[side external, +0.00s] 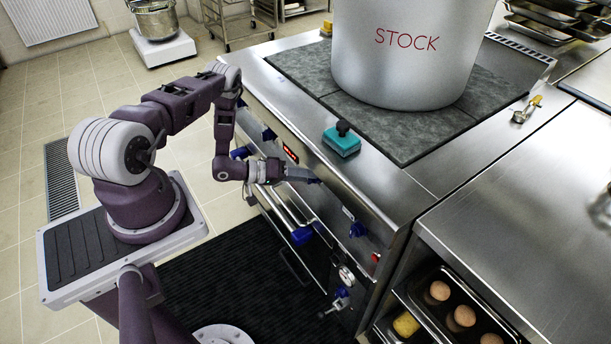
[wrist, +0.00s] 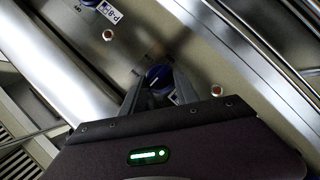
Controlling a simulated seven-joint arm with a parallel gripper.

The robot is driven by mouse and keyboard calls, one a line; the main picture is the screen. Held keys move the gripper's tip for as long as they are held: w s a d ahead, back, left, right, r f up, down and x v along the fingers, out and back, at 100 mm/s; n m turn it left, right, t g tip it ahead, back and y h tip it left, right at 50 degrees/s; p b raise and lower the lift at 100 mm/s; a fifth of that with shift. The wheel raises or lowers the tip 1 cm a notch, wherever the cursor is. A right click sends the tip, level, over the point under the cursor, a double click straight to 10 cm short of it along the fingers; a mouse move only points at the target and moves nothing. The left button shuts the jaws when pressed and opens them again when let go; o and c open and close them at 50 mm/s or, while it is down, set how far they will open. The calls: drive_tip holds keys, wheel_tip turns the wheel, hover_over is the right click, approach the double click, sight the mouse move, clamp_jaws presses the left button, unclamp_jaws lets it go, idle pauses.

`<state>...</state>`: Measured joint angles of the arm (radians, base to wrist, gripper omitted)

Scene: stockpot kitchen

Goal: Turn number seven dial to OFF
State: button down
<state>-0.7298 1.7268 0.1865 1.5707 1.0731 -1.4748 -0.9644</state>
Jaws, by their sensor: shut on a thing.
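A blue dial (wrist: 157,76) with a white pointer mark sits on the steel front panel in the wrist view. My gripper (wrist: 158,88) is shut on it, with one grey finger on each side. The pointer's exact setting is too small to read. A small white label beside the dial is partly hidden by the right finger, so I cannot read its number. In the side view my gripper (side external: 308,176) reaches the front panel of the range, and the dial there is mostly hidden by the fingers.
Another blue dial (wrist: 91,2) with a label lies at the wrist view's top. In the side view, a blue dial (side external: 357,229) is further right on the panel. A stockpot (side external: 410,50) and a teal sponge (side external: 342,141) stand on the range top. Rails (side external: 290,215) run below the panel.

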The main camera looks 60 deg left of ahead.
drive_tip(key=shift+f+n, duration=0.1)
drive_tip(key=shift+n, duration=0.2)
idle(0.4)
drive_tip(key=c, duration=0.9)
unclamp_jaws()
drive_tip(key=v, duration=0.7)
drive_tip(key=shift+a, duration=0.1)
drive_tip(key=shift+h, duration=0.3)
